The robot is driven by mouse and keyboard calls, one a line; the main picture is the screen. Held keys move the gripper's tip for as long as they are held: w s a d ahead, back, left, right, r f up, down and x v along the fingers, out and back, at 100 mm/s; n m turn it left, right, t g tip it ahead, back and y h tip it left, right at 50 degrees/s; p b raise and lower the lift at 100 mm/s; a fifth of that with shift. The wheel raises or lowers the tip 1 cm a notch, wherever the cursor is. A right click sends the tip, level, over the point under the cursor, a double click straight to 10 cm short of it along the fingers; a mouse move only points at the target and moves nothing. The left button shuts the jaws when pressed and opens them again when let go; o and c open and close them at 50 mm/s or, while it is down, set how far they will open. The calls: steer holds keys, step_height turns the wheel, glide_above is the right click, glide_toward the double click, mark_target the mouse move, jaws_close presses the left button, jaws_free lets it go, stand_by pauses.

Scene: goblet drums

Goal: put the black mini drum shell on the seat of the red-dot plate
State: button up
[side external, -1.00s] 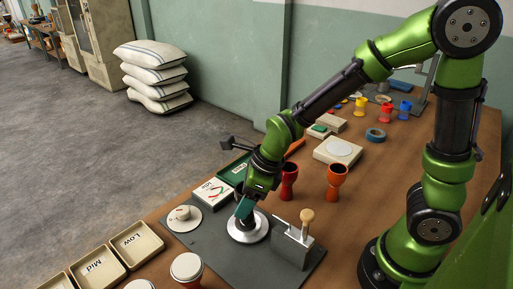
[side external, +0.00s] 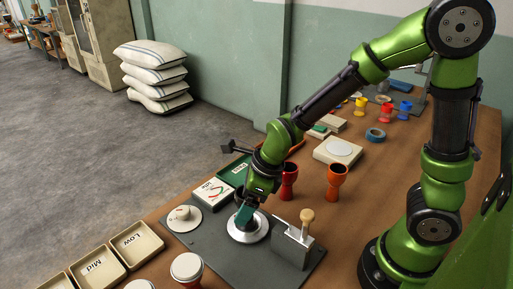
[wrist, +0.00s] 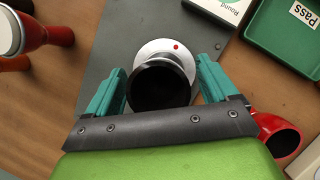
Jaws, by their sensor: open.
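The black mini drum shell (wrist: 160,88) stands over the silver plate with the red dot, its dark open mouth facing the wrist camera. The red-dot plate (wrist: 176,47) shows around the shell's far side, with the dot on its pale rim; the plate is also in the side view (side external: 237,236). My gripper (wrist: 162,74) is open, one teal finger on each side of the shell, with a visible gap at the right finger. In the side view my gripper (side external: 244,220) is low over the plate and mostly hides the shell. Whether the shell sits fully in the seat is hidden.
A grey block with a wooden-knobbed lever (side external: 294,245) stands right of the plate on the dark mat. A white dial (side external: 185,218) is to the left. Red and orange goblets (side external: 336,182) stand close behind. A green Pass tray (wrist: 285,35) lies nearby.

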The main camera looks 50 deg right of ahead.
steer(key=s+d+r+n+t, duration=0.1)
steer(key=s+d+r+n, duration=0.3)
steer(key=r+n, duration=0.4)
steer(key=s+d+r+n+t, duration=0.2)
steer(key=s+d+r+n, duration=0.2)
steer(key=n, duration=1.3)
step_height(320, 180, up, 4)
steer(key=s, duration=0.2)
steer(key=shift+s+h, duration=0.3)
steer(key=shift+s, duration=0.05)
